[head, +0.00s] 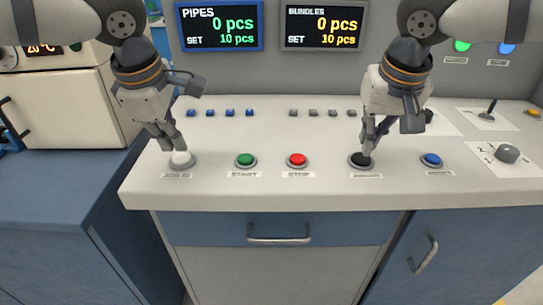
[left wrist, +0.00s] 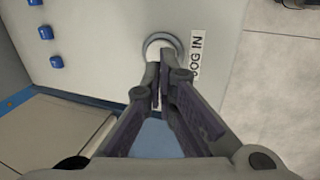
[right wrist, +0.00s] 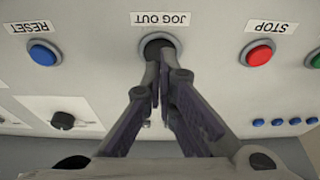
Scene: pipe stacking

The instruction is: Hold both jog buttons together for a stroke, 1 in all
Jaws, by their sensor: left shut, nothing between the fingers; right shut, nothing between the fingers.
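The white jog-in button (head: 181,159) is at the left end of the console. My left gripper (head: 176,148) is shut and empty, its fingertips right over that button. In the left wrist view the button (left wrist: 163,44) shows partly behind the fingers, beside the label JOG IN. The black jog-out button (head: 360,160) is right of centre. My right gripper (head: 367,150) is shut and empty, its fingertips right over it. In the right wrist view the black button (right wrist: 158,44) is partly hidden by the fingers. I cannot tell whether either button is pressed down.
A green START button (head: 245,160) and a red STOP button (head: 297,159) sit between the grippers. A blue RESET button (head: 432,160) is right of my right gripper. The PIPES display (head: 219,27) and BUNDLES display (head: 322,27) both read 0 pcs.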

